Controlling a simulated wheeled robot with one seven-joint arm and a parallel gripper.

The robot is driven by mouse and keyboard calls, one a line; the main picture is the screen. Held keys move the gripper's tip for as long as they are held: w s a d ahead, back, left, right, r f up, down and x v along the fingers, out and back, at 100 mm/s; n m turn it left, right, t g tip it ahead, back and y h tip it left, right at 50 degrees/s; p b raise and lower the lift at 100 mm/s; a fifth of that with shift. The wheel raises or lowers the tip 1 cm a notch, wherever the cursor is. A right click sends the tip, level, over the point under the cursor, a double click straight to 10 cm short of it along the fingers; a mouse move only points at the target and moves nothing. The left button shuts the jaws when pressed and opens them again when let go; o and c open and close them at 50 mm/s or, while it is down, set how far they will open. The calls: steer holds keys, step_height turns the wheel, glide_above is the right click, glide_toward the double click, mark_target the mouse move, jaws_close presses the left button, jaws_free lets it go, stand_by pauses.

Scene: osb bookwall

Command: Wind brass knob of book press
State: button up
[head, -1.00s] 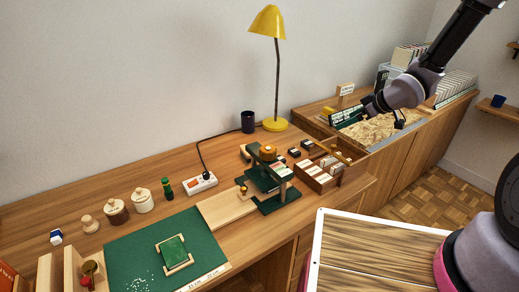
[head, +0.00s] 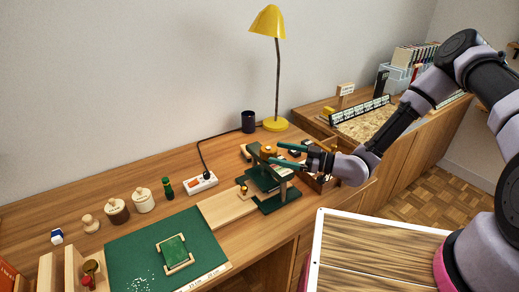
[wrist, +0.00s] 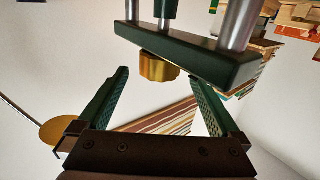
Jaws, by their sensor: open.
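The book press (head: 279,200) stands on the wooden desk, with a dark green base, a green crossbar and metal posts. Its brass knob (head: 268,149) sits on top of the crossbar. In the wrist view, which looks upside down, the knob (wrist: 158,67) projects from the crossbar (wrist: 185,52). My gripper (head: 272,152) reaches in from the right at knob height, with its green fingers open. In the wrist view, the open fingers (wrist: 159,74) point toward the knob, which shows between the tips with room on both sides. I cannot tell whether the tips reach past it.
A yellow lamp (head: 277,75) and dark cup (head: 248,122) stand behind the press. A power strip (head: 200,183), wooden board (head: 228,207) and green mat (head: 130,247) lie to its left. A wooden divided box (head: 318,184) is close on the right, partly hidden by my gripper.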

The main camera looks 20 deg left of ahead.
mark_target(267, 156)
steer(key=a, duration=0.7)
steer(key=shift+w+a, duration=0.25)
steer(key=shift+w, duration=0.05)
steer(key=c, duration=1.4)
steer(key=shift+n+g, duration=0.4)
steer(key=shift+g, duration=0.2)
